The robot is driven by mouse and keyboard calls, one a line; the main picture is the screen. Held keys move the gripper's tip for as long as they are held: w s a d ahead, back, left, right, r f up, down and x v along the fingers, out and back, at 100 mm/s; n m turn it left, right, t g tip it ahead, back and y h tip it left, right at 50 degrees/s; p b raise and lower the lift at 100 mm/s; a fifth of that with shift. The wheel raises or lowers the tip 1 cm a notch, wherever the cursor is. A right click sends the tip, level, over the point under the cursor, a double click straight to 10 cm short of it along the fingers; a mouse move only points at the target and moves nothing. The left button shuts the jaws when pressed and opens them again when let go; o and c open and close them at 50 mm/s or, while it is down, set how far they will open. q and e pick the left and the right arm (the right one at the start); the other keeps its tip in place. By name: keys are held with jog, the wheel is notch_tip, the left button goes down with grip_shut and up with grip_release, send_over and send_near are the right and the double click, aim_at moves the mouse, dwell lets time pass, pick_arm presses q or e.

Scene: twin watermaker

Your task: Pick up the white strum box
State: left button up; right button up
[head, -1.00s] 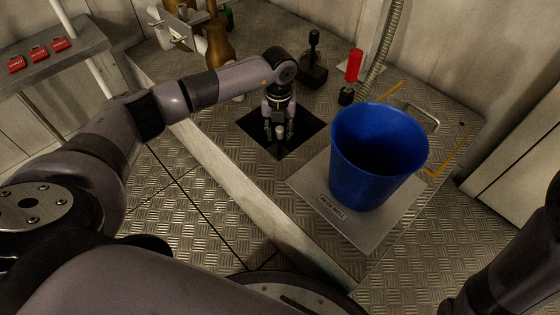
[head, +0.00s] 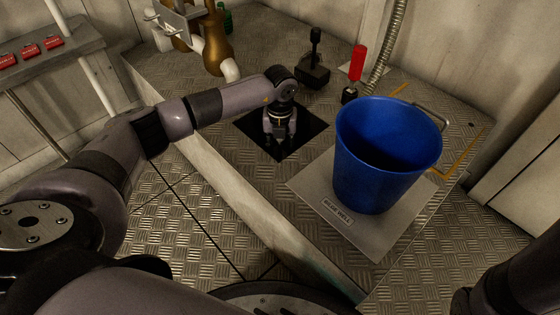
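My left gripper (head: 279,140) points down over the black square (head: 305,137) in the tread-plate platform. Its two fingers show apart, but the space between their tips is dark. I cannot make out the white strum box now; the gripper probably hides it. I cannot tell whether the fingers touch anything. Part of my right arm shows at the lower right edge, with its gripper out of view.
A blue bucket (head: 385,170) stands on a labelled grey plate (head: 335,213) right of the black square. Behind are a black lever (head: 314,65), a red-handled part (head: 357,62) and a brass vessel with white pipe (head: 215,45). Red items (head: 32,52) lie on a shelf at left.

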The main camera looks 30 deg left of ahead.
pick_arm(q)
grip_shut()
dwell(0.8)
